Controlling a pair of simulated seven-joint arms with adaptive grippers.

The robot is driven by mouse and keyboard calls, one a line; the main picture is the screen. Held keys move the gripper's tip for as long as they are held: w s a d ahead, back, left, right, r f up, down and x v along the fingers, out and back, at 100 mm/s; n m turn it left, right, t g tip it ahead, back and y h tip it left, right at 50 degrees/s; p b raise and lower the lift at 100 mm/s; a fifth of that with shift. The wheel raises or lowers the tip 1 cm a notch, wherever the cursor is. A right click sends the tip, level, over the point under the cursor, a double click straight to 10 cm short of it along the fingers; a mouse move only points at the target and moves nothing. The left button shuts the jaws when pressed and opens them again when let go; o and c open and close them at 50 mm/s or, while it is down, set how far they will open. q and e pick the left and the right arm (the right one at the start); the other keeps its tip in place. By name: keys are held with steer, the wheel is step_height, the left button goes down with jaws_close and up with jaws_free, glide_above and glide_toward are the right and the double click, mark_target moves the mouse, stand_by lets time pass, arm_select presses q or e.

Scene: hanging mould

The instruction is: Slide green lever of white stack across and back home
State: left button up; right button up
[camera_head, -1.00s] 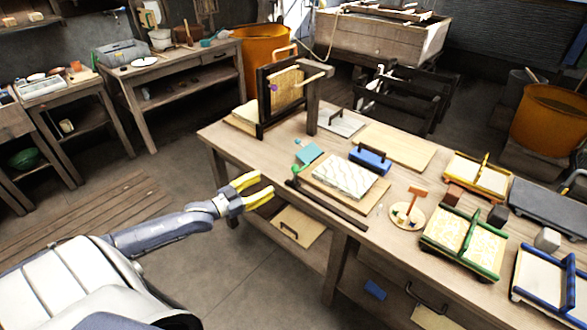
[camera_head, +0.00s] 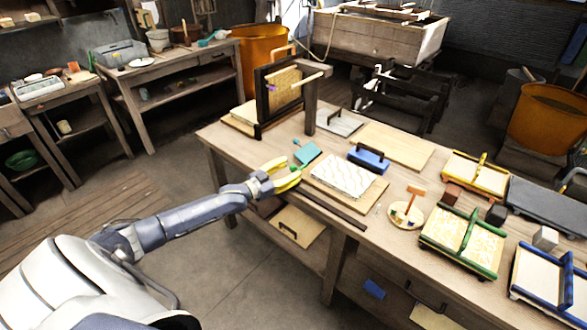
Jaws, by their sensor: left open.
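The white stack (camera_head: 343,176), a pale veined block of sheets, lies on a wooden board on the workbench. A dark rail (camera_head: 335,210) runs along the board's front side. The green lever (camera_head: 297,168) is at the rail's left end and is mostly hidden by my left gripper. My left gripper (camera_head: 293,171), with yellow fingers, is open at the lever, with its fingertips around or just beside it; I cannot tell whether they touch. My right gripper is not in view.
A blue block with a dark handle (camera_head: 369,158) stands behind the stack. An upright dark frame (camera_head: 279,92) stands at the back left. A round dish (camera_head: 407,215) and a green-edged mould (camera_head: 462,242) lie to the right.

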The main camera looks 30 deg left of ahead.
arm_select(q)
steer(key=shift+x, duration=0.95)
steer(key=shift+c, duration=0.4)
jaws_close()
